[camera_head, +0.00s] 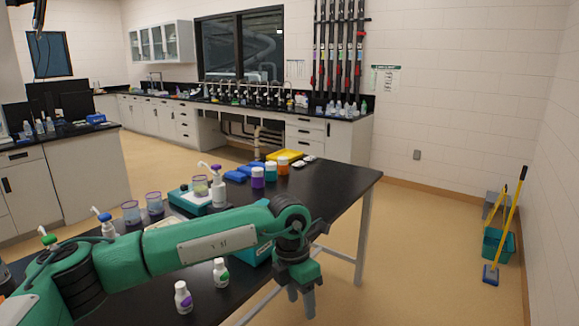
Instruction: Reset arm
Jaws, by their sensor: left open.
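My green left arm reaches across the black-topped table (335,180) from the left. Its gripper (301,301) points down past the table's near right edge, over the floor. The fingers look apart, with nothing seen between them. My right gripper is out of view. Two small white bottles stand on the table beside the arm, one with a purple label (183,298) and one with a green label (221,271). A teal box (250,255) is partly hidden behind the arm.
Behind the arm stand a purple-topped pump bottle (217,187), several coloured jars, clear cups (154,204) and a yellow tray (285,155). The table's right end is bare. Floor is open to the right, up to a teal bucket (497,245) and mop.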

